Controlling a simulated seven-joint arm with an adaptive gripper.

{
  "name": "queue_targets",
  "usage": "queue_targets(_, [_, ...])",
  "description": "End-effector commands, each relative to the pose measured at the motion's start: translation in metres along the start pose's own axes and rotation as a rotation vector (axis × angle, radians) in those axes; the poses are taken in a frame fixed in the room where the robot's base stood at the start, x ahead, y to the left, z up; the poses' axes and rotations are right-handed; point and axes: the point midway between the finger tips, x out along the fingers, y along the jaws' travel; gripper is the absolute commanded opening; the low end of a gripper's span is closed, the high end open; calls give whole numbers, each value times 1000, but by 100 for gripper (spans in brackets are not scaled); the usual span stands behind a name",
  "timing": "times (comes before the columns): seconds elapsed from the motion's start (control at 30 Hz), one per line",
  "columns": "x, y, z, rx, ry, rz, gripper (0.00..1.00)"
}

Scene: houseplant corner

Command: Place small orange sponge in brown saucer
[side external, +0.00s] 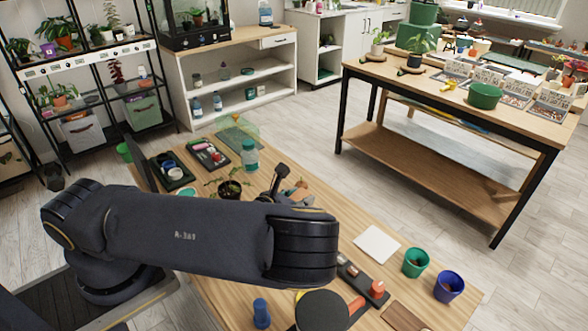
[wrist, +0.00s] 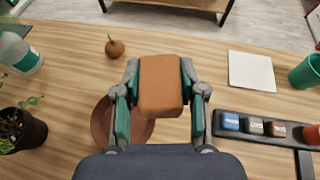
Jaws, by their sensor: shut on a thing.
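The small orange sponge (wrist: 161,84) is between the two fingers of my gripper (wrist: 160,76) in the wrist view. My gripper is shut on its left and right sides. The brown saucer (wrist: 103,121) lies on the table below and to the left of the sponge. The sponge and my gripper cover the saucer's right part in that view. The sponge appears held above the table; its height over the saucer is hard to tell. In the side external view my arm hides the saucer and most of my gripper.
A potted plant (wrist: 21,130) and a clear bottle (wrist: 20,54) stand left of the saucer. A small brown bulb-like thing (wrist: 115,48) lies behind it. To the right are a white square (wrist: 251,70), a green cup (wrist: 305,73) and a black tray with labelled blocks (wrist: 218,127).

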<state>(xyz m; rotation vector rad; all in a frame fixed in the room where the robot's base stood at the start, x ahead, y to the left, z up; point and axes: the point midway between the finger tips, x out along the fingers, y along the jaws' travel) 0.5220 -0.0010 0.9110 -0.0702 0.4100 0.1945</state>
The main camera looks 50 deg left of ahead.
Motion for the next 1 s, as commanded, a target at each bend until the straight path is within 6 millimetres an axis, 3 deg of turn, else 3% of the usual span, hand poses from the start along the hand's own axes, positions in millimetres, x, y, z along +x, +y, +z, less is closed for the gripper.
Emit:
queue_targets(0.1, [0, 39, -14, -23, -9, 108, 17])
queue_targets(0.27, [4, 64, -31, -44, -20, 179, 17])
queue_targets(0.7, [28, 67, -89, -49, -22, 183, 17])
queue_targets(1.0, [31, 67, -94, -48, -23, 183, 17])
